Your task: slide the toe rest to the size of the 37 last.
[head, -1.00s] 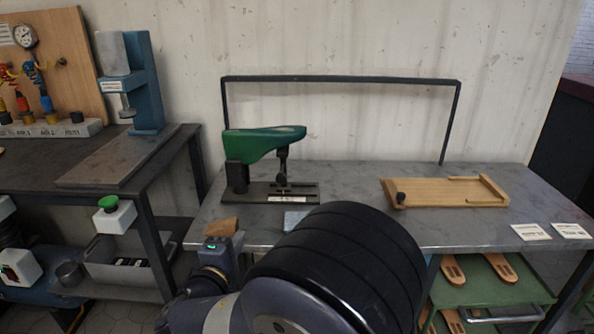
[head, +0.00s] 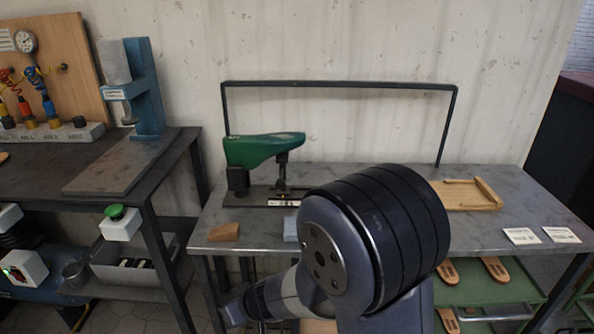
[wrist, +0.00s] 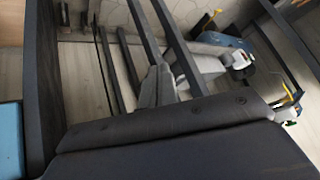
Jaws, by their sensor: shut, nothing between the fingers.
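The green last (head: 262,149) sits on a dark stand on the grey bench in the head view. Its heel end is over a black block (head: 238,180). The toe rest (head: 281,172) is the dark upright post under its right end. It rises from the stand's flat base (head: 262,194), which has a small pale label strip on it. No size number is readable. In the wrist view my gripper (wrist: 160,72) appears shut and empty, pointing at the floor and bench legs. My arm's large dark joint hides part of the bench right of the stand.
A wooden block (head: 224,232) and a pale blue-grey block (head: 291,228) lie at the bench's front edge. A wooden tray (head: 468,208) lies right, partly hidden by my arm. A dark frame (head: 340,84) stands behind. Two white cards (head: 521,236) lie front right.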

